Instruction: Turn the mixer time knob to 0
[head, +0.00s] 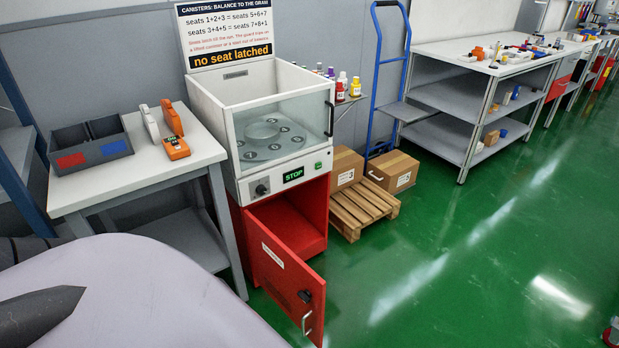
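The mixer (238,150) is a white machine with a clear front guard, standing on a red cabinet. Its dark round knob (261,189) is on the lower left of the front panel; its setting is too small to read. A display (293,175) to the right of the knob reads STOP in green. A small green button (318,166) is further right. Inside, a round plate with numbered seats shows, and I see no canister on it. Neither of my grippers can be made out in the head view.
The red cabinet door (288,280) stands open into the floor space before the mixer. A table (140,165) at left holds a divided dark bin (90,148) and orange devices (175,147). Boxes (392,171) and a pallet (362,206) stand right. Green floor is clear further right.

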